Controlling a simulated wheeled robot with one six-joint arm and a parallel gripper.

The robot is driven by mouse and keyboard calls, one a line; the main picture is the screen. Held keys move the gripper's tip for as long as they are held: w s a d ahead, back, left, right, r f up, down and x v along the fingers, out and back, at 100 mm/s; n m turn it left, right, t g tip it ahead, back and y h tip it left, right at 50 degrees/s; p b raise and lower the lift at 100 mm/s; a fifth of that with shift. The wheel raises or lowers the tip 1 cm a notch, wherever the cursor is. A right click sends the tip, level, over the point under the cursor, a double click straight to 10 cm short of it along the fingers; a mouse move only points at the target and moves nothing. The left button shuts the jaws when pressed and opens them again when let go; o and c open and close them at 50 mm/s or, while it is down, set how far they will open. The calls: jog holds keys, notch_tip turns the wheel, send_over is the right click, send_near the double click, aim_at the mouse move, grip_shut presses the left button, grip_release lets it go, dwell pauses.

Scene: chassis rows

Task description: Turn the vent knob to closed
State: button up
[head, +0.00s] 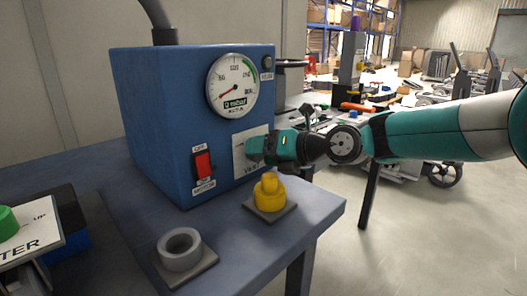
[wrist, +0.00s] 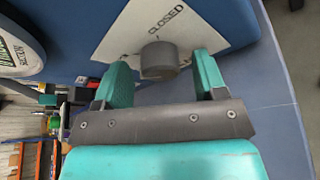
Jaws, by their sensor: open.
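The vent knob (wrist: 158,60) is a dark grey round knob on a white plate (wrist: 120,38) marked "CLOSED". In the head view the plate (head: 240,148) is on the front of a blue box (head: 150,120), and my gripper hides the knob. My gripper (head: 258,147) reaches the plate from the right. In the wrist view my gripper (wrist: 160,70) is open, with one green finger on each side of the knob and a visible gap on both sides. I cannot make out a pointer on the knob.
The box carries a round gauge (head: 232,86) and a red motor switch (head: 203,164). A yellow fitting (head: 269,190) and a grey ring (head: 180,247) stand on the bench (head: 230,235) below my gripper. A panel with a green button (head: 6,222) is at left.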

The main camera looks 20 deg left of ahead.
jog(key=shift+a, duration=0.15)
jog(key=shift+c, duration=0.5)
jog(key=c, duration=0.8)
jog(key=shift+f, duration=0.1)
